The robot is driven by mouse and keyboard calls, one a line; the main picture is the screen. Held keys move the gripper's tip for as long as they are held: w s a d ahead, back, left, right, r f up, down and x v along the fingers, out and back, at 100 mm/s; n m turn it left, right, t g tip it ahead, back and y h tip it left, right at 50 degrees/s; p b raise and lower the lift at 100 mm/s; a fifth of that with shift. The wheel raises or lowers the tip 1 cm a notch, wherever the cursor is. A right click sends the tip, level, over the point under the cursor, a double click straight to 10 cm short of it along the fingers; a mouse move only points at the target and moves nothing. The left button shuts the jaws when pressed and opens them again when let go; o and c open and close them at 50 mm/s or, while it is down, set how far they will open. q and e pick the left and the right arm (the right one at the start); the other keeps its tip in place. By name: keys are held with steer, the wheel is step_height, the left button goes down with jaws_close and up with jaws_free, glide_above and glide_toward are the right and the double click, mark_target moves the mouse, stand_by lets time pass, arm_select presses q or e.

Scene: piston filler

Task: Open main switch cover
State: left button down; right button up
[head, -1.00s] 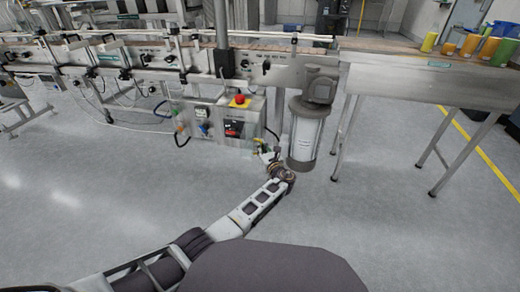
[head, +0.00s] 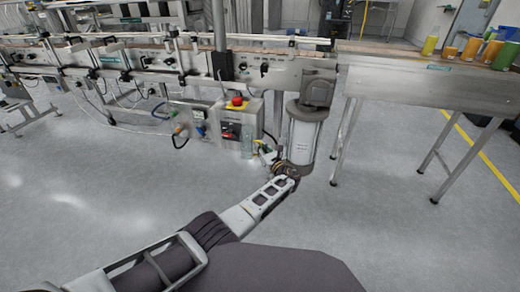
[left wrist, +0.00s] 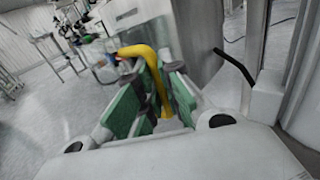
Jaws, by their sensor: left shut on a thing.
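The grey control box (head: 252,104) carries a red-and-black main switch (head: 231,131). A clear cover (head: 248,142) shows faintly just right of the switch; it also shows as a see-through panel in the left wrist view (left wrist: 104,66). A bent yellow handle (left wrist: 140,52) runs from the clear cover into my left gripper (left wrist: 155,88). The green-padded fingers are shut on this handle. In the head view my left gripper (head: 267,155) is small, low and right of the box, beside the motor cylinder. The exact angle of the cover is hard to tell. My right gripper is not in view.
A motor with a white cylinder (head: 302,138) stands close to the right of my left gripper. A conveyor table (head: 420,80) with cups is at right. The floor in front is clear.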

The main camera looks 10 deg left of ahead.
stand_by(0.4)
arm_select(q)
steer(key=c, duration=1.6)
jaws_free()
steer(key=shift+o, duration=0.2)
steer(key=shift+r, duration=0.1)
steer(key=shift+r, duration=0.1)
